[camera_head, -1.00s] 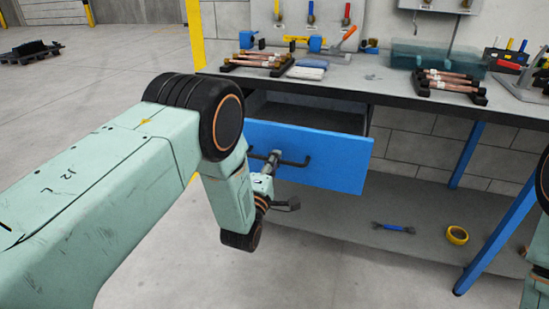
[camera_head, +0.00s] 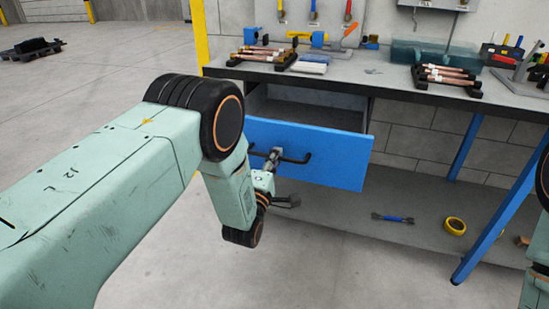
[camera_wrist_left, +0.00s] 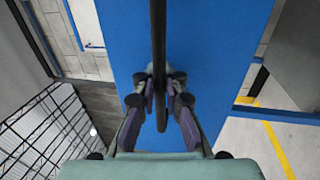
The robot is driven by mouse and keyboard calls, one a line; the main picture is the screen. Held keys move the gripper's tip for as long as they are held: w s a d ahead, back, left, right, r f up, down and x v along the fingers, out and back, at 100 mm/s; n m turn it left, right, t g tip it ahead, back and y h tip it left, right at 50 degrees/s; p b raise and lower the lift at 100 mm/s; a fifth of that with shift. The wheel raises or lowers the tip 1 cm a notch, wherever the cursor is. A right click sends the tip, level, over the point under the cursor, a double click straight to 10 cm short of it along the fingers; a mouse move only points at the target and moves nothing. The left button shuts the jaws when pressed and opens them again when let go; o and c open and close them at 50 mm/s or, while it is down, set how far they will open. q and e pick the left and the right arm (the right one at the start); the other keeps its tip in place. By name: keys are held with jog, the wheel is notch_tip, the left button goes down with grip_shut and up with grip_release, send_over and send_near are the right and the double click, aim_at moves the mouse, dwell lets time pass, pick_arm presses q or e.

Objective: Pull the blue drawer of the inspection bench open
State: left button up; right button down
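The blue drawer (camera_head: 335,158) of the inspection bench (camera_head: 390,90) stands partly open, with its dark interior showing behind the front panel. Its dark bar handle (camera_head: 297,160) runs across the front. My left gripper (camera_head: 273,158) is at the left part of this handle. In the left wrist view, the handle (camera_wrist_left: 159,40) runs upright between the two fingers of my left gripper (camera_wrist_left: 162,88), which are closed around it against the blue drawer front (camera_wrist_left: 215,50). The right gripper is out of view; only part of my right arm shows at the right edge.
Copper tubes on black racks (camera_head: 447,80), a teal bin (camera_head: 430,54) and tools rest on the bench top. A blue bench leg (camera_head: 495,215) stands at the right. A yellow tape roll (camera_head: 455,226) and a blue tool (camera_head: 392,218) lie below.

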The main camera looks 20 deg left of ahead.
pick_arm(q)
jog(key=o, duration=0.5)
jog(key=shift+s, duration=0.1)
jog(key=s+f, duration=0.2)
jog(key=s, duration=0.9)
jog(key=shift+s+a+f, duration=0.15)
jog(key=shift+s+f, duration=0.05)
jog(key=shift+s, duration=0.1)
